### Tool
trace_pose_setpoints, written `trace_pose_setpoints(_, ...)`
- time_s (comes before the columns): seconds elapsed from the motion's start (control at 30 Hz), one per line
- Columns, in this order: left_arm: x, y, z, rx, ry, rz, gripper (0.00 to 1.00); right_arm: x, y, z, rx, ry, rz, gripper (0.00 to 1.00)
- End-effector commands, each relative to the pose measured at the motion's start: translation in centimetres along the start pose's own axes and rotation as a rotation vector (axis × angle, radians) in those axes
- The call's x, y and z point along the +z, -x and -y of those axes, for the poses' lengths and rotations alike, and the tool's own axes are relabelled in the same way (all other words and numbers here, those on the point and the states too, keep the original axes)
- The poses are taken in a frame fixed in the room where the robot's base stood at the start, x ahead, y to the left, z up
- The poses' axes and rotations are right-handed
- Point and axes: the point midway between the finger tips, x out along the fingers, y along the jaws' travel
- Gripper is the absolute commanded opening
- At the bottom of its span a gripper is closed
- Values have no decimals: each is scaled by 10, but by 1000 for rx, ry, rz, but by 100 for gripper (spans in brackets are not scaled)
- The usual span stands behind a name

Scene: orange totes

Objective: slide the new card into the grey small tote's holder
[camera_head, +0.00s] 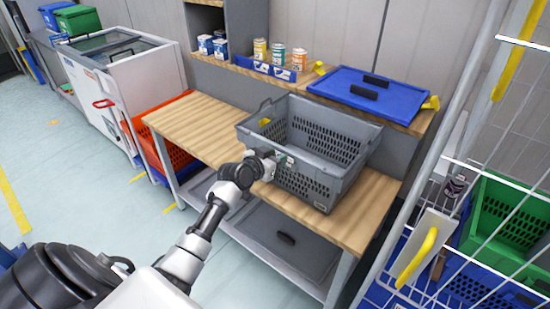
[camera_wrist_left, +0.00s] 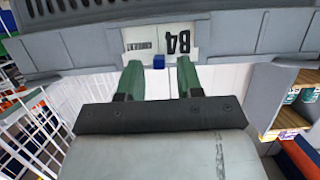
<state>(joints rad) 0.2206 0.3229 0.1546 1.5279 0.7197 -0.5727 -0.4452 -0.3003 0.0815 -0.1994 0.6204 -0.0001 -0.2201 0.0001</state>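The grey small tote (camera_head: 318,188) stands on the wooden bench and looks empty. My left gripper (camera_head: 276,160) is at the tote's near wall. In the left wrist view the gripper (camera_wrist_left: 160,78) has two green fingers spread apart. Beyond the fingertips, a white card (camera_wrist_left: 160,38) marked "B4" with a barcode sits against the tote wall (camera_wrist_left: 80,45), upside down in this view. A small blue tab (camera_wrist_left: 158,62) is at the card's edge, between the fingertips, with gaps either side. The holder's edges are hard to make out. My right gripper is out of view.
The wooden bench (camera_head: 195,122) has free room left of the tote. A blue lid (camera_head: 368,92) and several small cans stand on the shelf behind. A grey lid (camera_head: 285,240) lies on the lower shelf. A wire rack (camera_head: 480,180) with green and blue totes is at the right.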

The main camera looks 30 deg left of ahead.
Motion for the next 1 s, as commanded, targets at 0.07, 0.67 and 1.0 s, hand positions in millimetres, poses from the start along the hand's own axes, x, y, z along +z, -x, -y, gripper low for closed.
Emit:
trace_pose_setpoints(0.07,0,0,0,0,0,0,41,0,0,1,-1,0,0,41)
trace_pose_setpoints(0.67,2,50,0,0,-4,2,41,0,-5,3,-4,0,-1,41)
trace_pose_setpoints(1.0,1,102,0,0,-1,1,41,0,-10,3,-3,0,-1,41)
